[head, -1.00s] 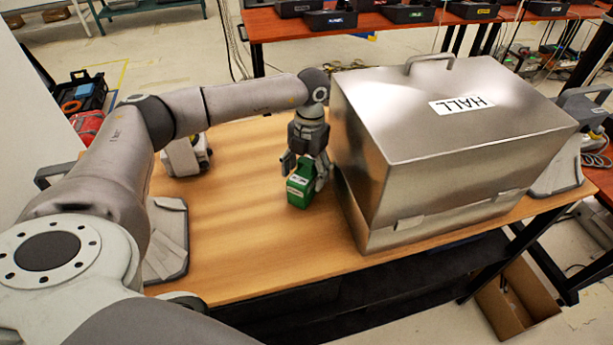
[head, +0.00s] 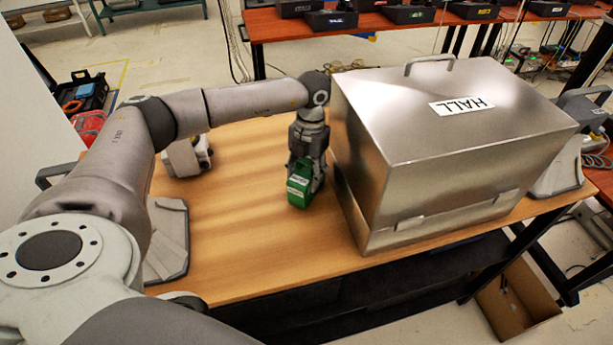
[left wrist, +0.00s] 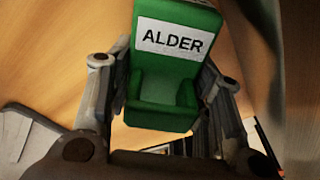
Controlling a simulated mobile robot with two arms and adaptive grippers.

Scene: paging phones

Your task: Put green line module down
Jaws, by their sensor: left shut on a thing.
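The green line module (head: 299,188) is a small green block with white labels, at the tabletop left of the big metal box. In the left wrist view the module (left wrist: 165,90) fills the middle, with a white label reading ALDER. My left gripper (head: 306,170) points down from above and is shut on the module, with one finger on each side in the left wrist view. I cannot tell whether the module's base touches the table or hangs just above it. My right gripper is not in view.
A large metal box (head: 385,185) labelled HALL stands close on the right. Bare wooden tabletop (head: 240,230) lies left and in front of the module. A grey angled stand (head: 168,240) is at the left, with a pale device (head: 186,157) behind it.

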